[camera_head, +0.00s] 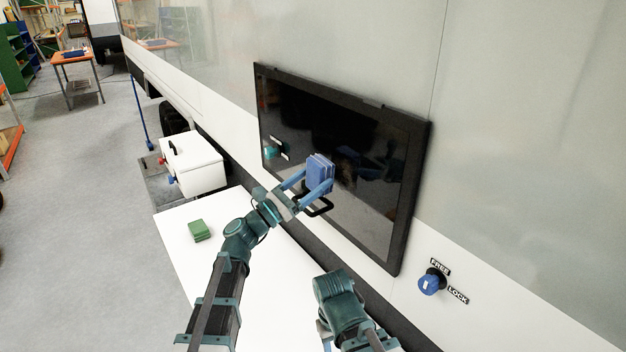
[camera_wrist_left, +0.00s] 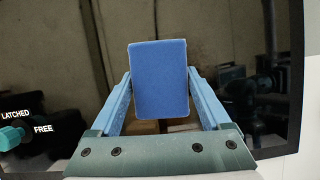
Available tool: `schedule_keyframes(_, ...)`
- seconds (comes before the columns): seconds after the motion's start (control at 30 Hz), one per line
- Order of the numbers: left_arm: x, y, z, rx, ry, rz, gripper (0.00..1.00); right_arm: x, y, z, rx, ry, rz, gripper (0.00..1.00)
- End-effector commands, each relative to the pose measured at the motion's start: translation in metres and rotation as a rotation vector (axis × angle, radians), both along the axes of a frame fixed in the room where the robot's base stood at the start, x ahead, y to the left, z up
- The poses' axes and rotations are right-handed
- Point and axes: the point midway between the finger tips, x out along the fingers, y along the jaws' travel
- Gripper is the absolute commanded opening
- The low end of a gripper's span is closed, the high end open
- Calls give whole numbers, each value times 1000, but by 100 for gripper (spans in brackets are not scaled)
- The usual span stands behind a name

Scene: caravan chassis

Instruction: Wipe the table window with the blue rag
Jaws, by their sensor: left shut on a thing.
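The blue rag (camera_head: 319,173) is a folded block held upright in my left gripper (camera_head: 312,187), which is shut on it. In the left wrist view the rag (camera_wrist_left: 159,79) sits between the two blue fingers of my left gripper (camera_wrist_left: 160,95). The table window (camera_head: 330,120) is a dark pane in a black frame (camera_head: 411,190) on the caravan wall. The rag is in front of the pane, near its middle; I cannot tell whether it touches. My right arm shows at the bottom of the head view, but its fingertips are hidden.
A green folded rag (camera_head: 200,230) lies on the white table (camera_head: 180,220). A white box (camera_head: 193,160) stands behind the table. A teal latch (camera_wrist_left: 11,138) is on the window's left. A blue FREE/LOCK knob (camera_head: 431,283) is right of the window. A black handle (camera_head: 318,207) is below the rag.

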Motion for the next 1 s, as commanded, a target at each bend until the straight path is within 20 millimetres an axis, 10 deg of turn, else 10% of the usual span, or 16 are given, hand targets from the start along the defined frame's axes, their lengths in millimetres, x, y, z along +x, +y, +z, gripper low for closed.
schedule_keyframes(1.0,9,-12,0,0,0,0,36,0,0,0,0,0,0,50)
